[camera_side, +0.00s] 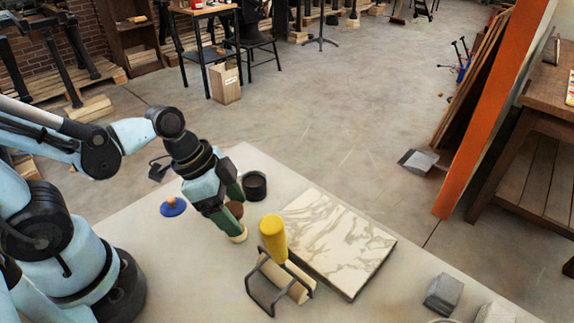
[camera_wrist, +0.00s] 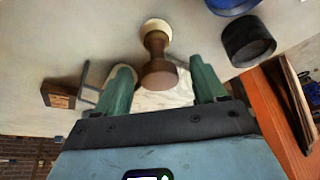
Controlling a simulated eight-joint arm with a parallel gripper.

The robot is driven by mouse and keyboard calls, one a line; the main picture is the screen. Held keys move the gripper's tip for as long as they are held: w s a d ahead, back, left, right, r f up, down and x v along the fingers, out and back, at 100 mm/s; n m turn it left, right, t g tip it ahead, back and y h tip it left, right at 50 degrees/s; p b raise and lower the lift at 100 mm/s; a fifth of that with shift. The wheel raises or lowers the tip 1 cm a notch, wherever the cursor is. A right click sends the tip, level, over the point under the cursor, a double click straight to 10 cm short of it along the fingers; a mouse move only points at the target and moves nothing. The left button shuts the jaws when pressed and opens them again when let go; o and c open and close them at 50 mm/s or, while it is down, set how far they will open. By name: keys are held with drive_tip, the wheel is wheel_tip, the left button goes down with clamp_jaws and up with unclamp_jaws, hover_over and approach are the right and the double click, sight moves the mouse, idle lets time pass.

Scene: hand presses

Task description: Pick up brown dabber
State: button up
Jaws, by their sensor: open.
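The brown dabber stands on the pale table, with a dark brown turned handle and a round cream base. In the wrist view, the dabber (camera_wrist: 156,50) lies between and just beyond the fingertips of my gripper (camera_wrist: 161,70), handle end toward me. The two green fingers are apart, with a gap on each side of the handle. In the side view, my gripper (camera_side: 231,208) points down at the dabber (camera_side: 236,210).
A black cup (camera_side: 254,186) stands close behind my gripper. A blue disc with an orange knob (camera_side: 172,208) is to the left. A roller with a yellow handle (camera_side: 273,238) and a marbled slab (camera_side: 340,240) lie to the right. A grey block (camera_side: 443,294) is farther right.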

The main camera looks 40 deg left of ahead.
drive_tip(key=shift+x, duration=1.15)
drive_tip(key=c, duration=1.1)
drive_tip(key=shift+r, duration=0.2)
